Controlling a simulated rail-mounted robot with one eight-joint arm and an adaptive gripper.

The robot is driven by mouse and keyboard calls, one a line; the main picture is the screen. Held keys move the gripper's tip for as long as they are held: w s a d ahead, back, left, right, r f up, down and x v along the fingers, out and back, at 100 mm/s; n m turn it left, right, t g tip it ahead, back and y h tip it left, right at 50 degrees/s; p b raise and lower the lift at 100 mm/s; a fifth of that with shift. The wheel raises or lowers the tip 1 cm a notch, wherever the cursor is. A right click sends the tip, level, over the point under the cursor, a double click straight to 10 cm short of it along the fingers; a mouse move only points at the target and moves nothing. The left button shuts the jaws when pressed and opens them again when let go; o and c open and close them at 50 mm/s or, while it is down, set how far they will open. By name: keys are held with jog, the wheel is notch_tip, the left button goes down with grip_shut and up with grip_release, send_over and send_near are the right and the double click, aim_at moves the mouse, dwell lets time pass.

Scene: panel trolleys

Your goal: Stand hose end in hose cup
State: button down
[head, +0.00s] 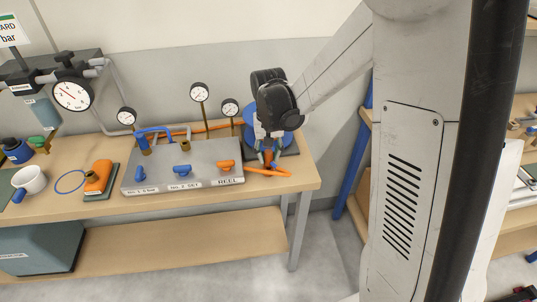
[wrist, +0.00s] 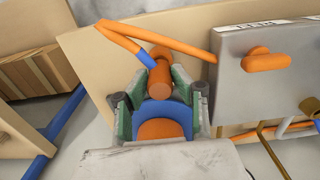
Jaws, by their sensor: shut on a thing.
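My gripper (head: 268,150) points down at the right end of the bench, in front of the blue reel (head: 287,118). In the wrist view its green-padded fingers (wrist: 160,88) are closed around an orange cylindrical piece (wrist: 160,72), which I take to be the hose end. Orange hose (wrist: 170,38) with a blue section (wrist: 133,50) shows beyond it, and also below my gripper in the head view (head: 268,172).
A grey panel (head: 200,155) with blue and orange knobs and a REEL label lies left of my gripper. Gauges (head: 199,92) rise behind it. An orange device (head: 98,176) and blue ring (head: 69,182) lie further left. The bench's right edge is close to my gripper.

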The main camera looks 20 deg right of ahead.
jog(key=shift+f+b, duration=0.65)
jog(key=shift+f, duration=0.15)
jog(key=c, duration=1.4)
grip_release()
jog(key=shift+r, duration=0.1)
jog(key=shift+o, duration=0.2)
jog(key=shift+r+p, duration=2.35)
jog(key=shift+r, duration=1.65)
jog(key=shift+s+r, duration=0.15)
jog(key=shift+r, duration=0.1)
jog(key=s+r+n+t+b, duration=0.1)
jog(key=s+r+t, duration=0.2)
jog(key=s, duration=0.7)
jog(key=s+r+t+b, duration=0.1)
jog(key=s+r+t, duration=0.3)
jog(key=s+r, duration=0.3)
jog(key=s, duration=0.3)
jog(key=shift+r+n, duration=0.4)
